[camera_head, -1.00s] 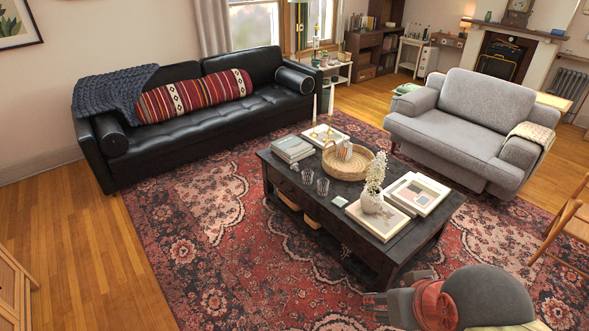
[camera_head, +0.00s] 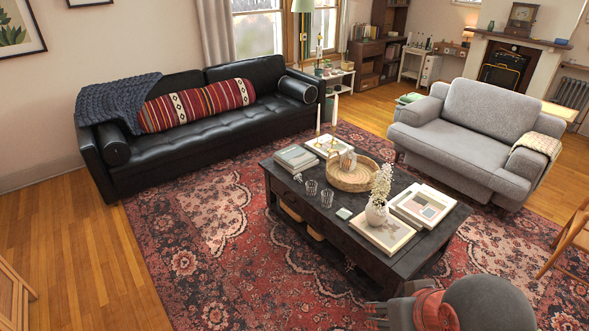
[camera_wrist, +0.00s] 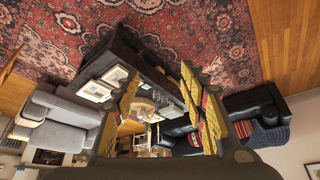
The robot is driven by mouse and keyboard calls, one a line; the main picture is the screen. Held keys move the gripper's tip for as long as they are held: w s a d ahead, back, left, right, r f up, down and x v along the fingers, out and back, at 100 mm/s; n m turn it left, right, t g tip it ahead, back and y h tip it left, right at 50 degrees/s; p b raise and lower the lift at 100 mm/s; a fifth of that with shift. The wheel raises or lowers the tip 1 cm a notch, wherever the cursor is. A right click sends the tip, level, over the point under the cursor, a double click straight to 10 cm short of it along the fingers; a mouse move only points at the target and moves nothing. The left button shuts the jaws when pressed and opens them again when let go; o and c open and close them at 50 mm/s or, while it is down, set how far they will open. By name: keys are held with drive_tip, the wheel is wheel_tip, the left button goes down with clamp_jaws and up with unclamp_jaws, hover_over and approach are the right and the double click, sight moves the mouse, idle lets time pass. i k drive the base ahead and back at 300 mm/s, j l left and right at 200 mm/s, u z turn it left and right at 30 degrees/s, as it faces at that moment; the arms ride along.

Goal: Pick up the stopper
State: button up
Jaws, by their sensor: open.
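I cannot make out a stopper in either view; it may be too small or hidden. The dark coffee table (camera_head: 340,229) stands on the rug ahead of me. On it is a round woven tray (camera_head: 350,180) with a small object inside that is too small to name. Two clear glasses (camera_head: 319,193) stand in front of the tray. My gripper (camera_head: 378,313) is at the bottom of the head view, short of the table's near side. In the wrist view my gripper (camera_wrist: 161,82) shows its two yellow-padded fingers spread apart, with nothing between them.
Books (camera_head: 296,158), a vase of white flowers (camera_head: 377,212) and two pale candlesticks crowd the tabletop. A black sofa (camera_head: 200,115) is behind left, a grey armchair (camera_head: 470,130) right. A wooden chair (camera_head: 570,240) stands at the right edge. Open rug (camera_head: 215,270) lies front left.

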sight(297, 177)
drive_tip(key=i+j+u, duration=0.1)
drive_tip(key=i+u, duration=0.35)
drive_tip(key=i, duration=3.15)
